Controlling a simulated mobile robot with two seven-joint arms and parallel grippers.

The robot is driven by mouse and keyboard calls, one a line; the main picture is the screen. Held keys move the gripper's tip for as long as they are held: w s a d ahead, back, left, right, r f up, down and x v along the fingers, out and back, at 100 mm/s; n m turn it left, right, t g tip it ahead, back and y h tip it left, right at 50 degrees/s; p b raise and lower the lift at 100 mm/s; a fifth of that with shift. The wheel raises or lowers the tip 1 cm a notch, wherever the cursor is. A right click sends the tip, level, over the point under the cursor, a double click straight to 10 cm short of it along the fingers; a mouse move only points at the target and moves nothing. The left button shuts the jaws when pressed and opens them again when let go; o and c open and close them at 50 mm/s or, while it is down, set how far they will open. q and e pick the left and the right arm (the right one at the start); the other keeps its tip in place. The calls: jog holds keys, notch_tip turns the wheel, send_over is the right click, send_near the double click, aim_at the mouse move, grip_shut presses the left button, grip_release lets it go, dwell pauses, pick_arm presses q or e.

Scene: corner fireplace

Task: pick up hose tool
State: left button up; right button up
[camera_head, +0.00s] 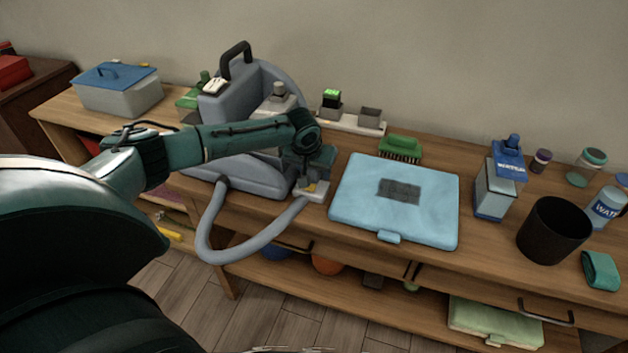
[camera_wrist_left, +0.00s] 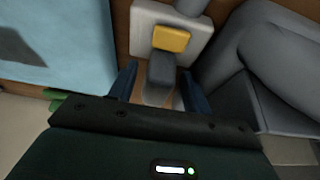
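The hose tool (camera_head: 314,192) is a pale, flat-headed piece with a yellow part, at the end of a grey hose (camera_head: 250,248). It lies on the wooden table beside the grey machine (camera_head: 240,115). In the left wrist view the hose tool (camera_wrist_left: 203,30) shows its pale head, yellow part and dark grey neck. My left gripper (camera_head: 312,172) is right above it, pointing down. In the left wrist view its two blue fingers (camera_wrist_left: 158,78) stand open on either side of the neck, with a gap at least on the left. My right gripper is not in view.
A light blue case (camera_head: 430,215) lies close to the right of the tool. Behind are a green brush (camera_head: 400,148) and a white tray (camera_head: 345,122). A blue-topped bottle (camera_head: 495,190) and black cup (camera_head: 553,231) stand farther right. The hose loops over the table's front edge.

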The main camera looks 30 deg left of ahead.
pick_arm(q)
grip_shut()
dwell(0.3)
jog(key=shift+r, duration=0.1)
notch_tip(320, 180, up, 10)
jog(key=shift+f, duration=0.1)
dwell(0.3)
jog(key=c, duration=0.6)
grip_release()
jog(key=c, duration=0.3)
